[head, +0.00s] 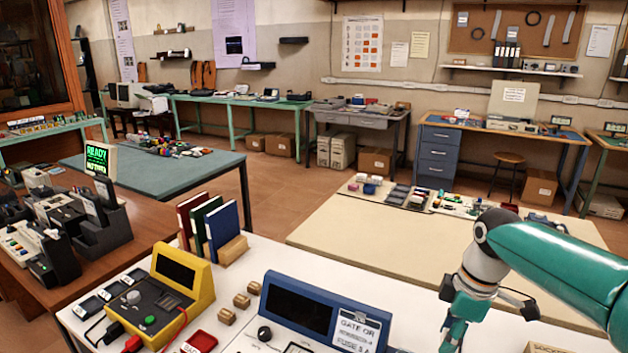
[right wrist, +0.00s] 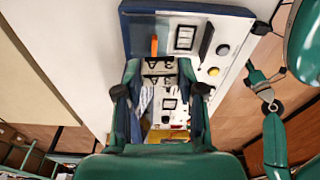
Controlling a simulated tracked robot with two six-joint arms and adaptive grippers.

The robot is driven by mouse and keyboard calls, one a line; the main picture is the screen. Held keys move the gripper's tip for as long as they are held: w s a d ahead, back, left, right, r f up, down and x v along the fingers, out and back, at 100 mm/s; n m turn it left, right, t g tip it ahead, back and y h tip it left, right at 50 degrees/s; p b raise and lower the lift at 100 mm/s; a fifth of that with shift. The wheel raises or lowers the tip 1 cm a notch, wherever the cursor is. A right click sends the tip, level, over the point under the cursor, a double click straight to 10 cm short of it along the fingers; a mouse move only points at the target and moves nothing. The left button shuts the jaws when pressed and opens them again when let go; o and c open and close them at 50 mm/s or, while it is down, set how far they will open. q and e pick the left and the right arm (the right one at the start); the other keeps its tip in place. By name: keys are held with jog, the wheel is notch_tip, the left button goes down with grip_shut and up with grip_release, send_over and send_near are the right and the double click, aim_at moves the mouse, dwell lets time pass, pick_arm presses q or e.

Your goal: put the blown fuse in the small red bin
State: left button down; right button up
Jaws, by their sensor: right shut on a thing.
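The small red bin (head: 200,342) stands on the white table at the bottom of the head view, between the yellow instrument and the blue-framed panel (head: 330,310). My right gripper (head: 458,338) points down at the lower right of the head view, right of the panel, its fingertips cut off or unclear. In the right wrist view my right gripper (right wrist: 160,95) is above the table by the panel. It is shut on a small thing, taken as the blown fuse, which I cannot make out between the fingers.
A yellow instrument (head: 175,280) with red leads stands left of the bin. Small wooden blocks (head: 241,300) lie between it and the panel. Upright books (head: 215,230) stand behind. A beige table (head: 350,225) lies beyond.

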jog(key=s+a+f+m, duration=0.2)
jog(key=a+f+m, duration=0.5)
jog(key=m, duration=0.2)
jog(key=shift+s+a+f+t+h, duration=0.2)
jog(key=shift+a+f+t+h, duration=0.05)
jog(key=shift+a+t+h, duration=0.15)
